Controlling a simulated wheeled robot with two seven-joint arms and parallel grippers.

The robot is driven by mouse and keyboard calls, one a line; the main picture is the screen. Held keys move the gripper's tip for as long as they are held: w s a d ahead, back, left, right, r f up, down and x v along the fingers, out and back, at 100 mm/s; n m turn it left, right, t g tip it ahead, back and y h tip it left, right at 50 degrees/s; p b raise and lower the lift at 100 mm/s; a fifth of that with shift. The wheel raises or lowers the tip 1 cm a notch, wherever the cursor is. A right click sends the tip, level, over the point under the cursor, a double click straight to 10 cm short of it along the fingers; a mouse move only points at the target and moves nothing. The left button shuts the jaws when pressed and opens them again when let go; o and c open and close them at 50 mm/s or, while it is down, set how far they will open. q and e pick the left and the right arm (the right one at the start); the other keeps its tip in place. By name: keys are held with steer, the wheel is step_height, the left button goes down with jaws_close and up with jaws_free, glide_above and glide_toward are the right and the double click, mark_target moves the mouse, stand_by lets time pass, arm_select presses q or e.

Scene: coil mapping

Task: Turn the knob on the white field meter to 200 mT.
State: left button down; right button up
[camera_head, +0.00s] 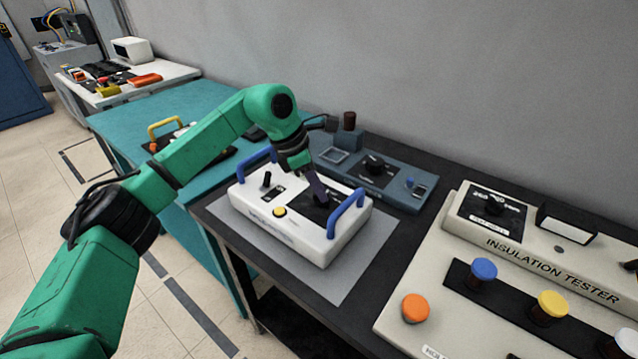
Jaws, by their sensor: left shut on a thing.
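The white field meter (310,241) sits on a grey mat on the dark bench, with blue handles at both ends. Its top has a black toggle, a yellow button (280,212) and a dark dial panel at the right. My left gripper (319,199) reaches down from above onto the dial panel and is shut on the knob there. The knob is mostly hidden by the fingers, and the dial marks are too small to read. My right gripper is not in view.
A blue-grey instrument (408,194) with a black knob stands just behind the meter. A large insulation tester (451,232) with coloured terminals is at the right. The grey mat (348,284) is clear in front. A teal table (117,125) stands at the left.

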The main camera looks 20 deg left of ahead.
mark_target(294, 205)
arm_select(q)
steer(key=shift+m, duration=0.5)
steer(key=c, duration=0.9)
jaws_free()
steer(key=shift+o, duration=0.2)
steer(key=v, duration=1.4)
steer(key=shift+a+r, duration=0.2)
steer(key=shift+r, duration=0.1)
steer(key=shift+w, duration=0.1)
